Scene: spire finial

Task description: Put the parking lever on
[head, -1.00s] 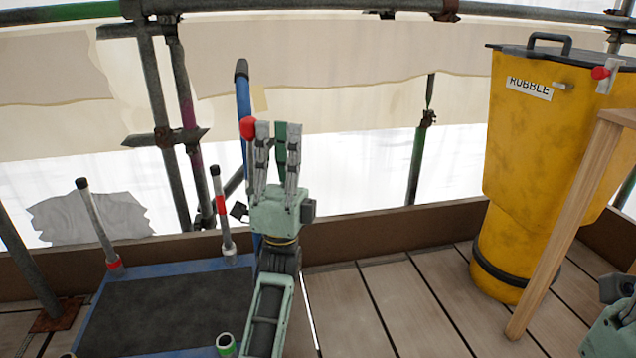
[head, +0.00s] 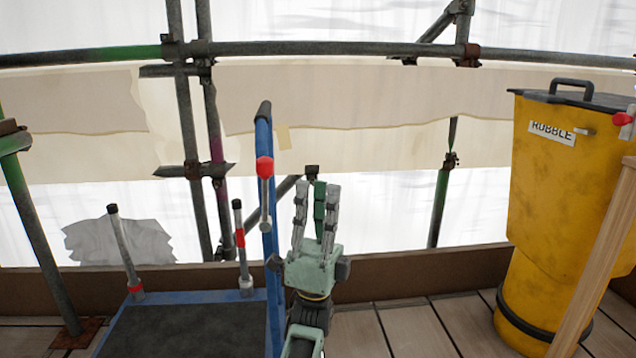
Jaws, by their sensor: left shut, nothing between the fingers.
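The parking lever (head: 265,190) has a red knob on top of a short grey rod. It stands upright against the blue handle post (head: 263,135) of a trolley. The trolley (head: 190,325) has a dark deck with a blue rim, at the lower left. My left gripper (head: 318,188) points up just right of the lever, apart from it in the picture. My right gripper is out of view.
A yellow rubble chute (head: 560,215) with a black lid stands at the right, behind a slanting wooden post (head: 600,260). Scaffold tubes (head: 330,48) and sheeting close off the back. Short posts (head: 125,250) with black caps rise from the trolley's corners. Bare planks (head: 425,330) lie between trolley and chute.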

